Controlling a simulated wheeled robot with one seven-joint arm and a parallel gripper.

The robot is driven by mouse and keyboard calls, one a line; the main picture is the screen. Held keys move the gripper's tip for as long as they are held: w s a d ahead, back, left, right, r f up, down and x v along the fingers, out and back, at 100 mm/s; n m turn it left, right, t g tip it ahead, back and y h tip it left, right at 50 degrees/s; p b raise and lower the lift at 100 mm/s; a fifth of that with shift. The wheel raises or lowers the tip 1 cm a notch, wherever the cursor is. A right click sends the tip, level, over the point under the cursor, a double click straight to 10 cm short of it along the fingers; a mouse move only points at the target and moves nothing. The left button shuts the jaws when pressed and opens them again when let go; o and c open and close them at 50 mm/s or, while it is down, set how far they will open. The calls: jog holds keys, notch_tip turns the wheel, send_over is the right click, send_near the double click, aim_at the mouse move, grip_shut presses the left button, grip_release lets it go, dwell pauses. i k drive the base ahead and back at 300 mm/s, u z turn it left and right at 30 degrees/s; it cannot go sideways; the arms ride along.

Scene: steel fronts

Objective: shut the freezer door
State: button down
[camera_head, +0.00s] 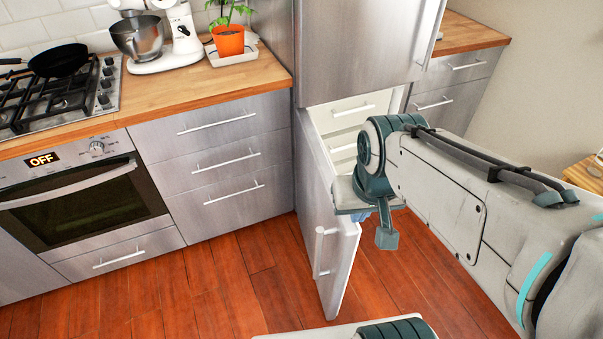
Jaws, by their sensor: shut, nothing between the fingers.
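The freezer door (314,215) is the lower steel door of the tall fridge. It stands wide open, swung out toward me from its left side, with its white handle (323,250) on the left-facing outer face near the free edge. Behind it the white freezer compartment (345,113) shows drawers inside. My gripper (387,238) is shut and empty, on the inner side of the door, close to its top and free edge. I cannot tell whether it touches the door. My arm hides part of the freezer opening and the door's inner face.
The upper fridge door (365,45) is shut above. Steel drawers (222,150) and an oven (75,205) stand to the left, with a mixer (165,40) and a potted plant (229,38) on the counter. The wooden floor (200,300) left of the door is clear.

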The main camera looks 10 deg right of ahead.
aim_at(330, 240)
jog(key=i, duration=0.35)
jog(key=z, duration=0.6)
jog(key=k, duration=1.25)
jog(key=u, duration=1)
jog(key=i, duration=1)
